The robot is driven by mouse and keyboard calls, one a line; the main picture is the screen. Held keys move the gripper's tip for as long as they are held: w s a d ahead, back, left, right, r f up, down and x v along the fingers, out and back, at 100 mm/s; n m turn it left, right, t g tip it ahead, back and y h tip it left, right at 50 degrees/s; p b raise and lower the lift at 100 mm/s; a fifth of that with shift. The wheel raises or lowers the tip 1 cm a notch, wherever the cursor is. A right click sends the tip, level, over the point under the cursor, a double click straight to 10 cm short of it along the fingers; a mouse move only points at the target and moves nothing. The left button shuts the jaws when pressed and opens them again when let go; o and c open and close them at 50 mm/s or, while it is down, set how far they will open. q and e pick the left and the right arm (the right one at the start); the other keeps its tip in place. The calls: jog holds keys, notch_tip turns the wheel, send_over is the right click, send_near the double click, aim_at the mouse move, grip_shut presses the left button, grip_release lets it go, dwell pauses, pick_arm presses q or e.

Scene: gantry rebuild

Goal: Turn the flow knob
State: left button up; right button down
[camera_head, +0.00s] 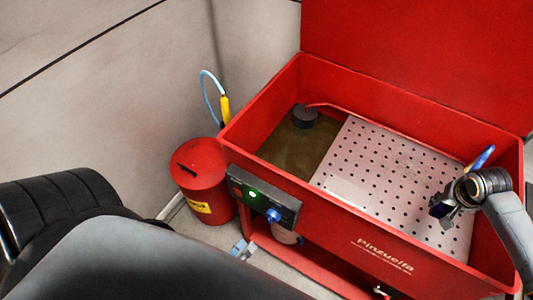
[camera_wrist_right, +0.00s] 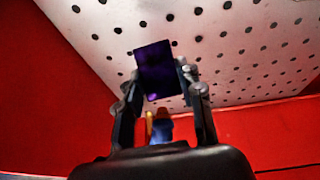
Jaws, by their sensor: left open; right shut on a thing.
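A blue knob (camera_head: 273,215) sits on the dark control panel (camera_head: 288,209) at the front left corner of the red parts washer (camera_head: 330,228); I take it for the flow knob. My right gripper (camera_head: 443,207) is over the perforated tray on the right. It is shut on a dark purple block (camera_wrist_right: 155,70), held between its fingertips in the right wrist view.
A lit green button (camera_head: 252,195) and a red control (camera_head: 237,192) are left of the knob. A red can (camera_head: 202,180) stands left of the washer. A blue-handled thing (camera_head: 482,158) is near the right wall. The perforated tray (camera_head: 375,155) is mostly bare.

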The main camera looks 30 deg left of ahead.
aim_at(269, 221)
pick_arm(q)
jog(key=w, duration=0.3)
jog(key=w+d, duration=0.1)
jog(key=w, duration=0.5)
jog(key=shift+w+d, duration=0.2)
jog(key=shift+w, duration=0.2)
jog(key=c, duration=1.2)
jog(key=shift+o, duration=0.2)
jog(key=shift+m, duration=0.4)
jog(key=m, duration=0.4)
jog(key=shift+m+g+y, duration=0.3)
jog(key=shift+g, duration=0.1)
jog(key=m, duration=0.5)
jog(key=shift+r+m+y, duration=0.1)
jog(key=shift+m+y, duration=0.2)
jog(key=shift+y, duration=0.1)
jog(key=shift+d, duration=0.1)
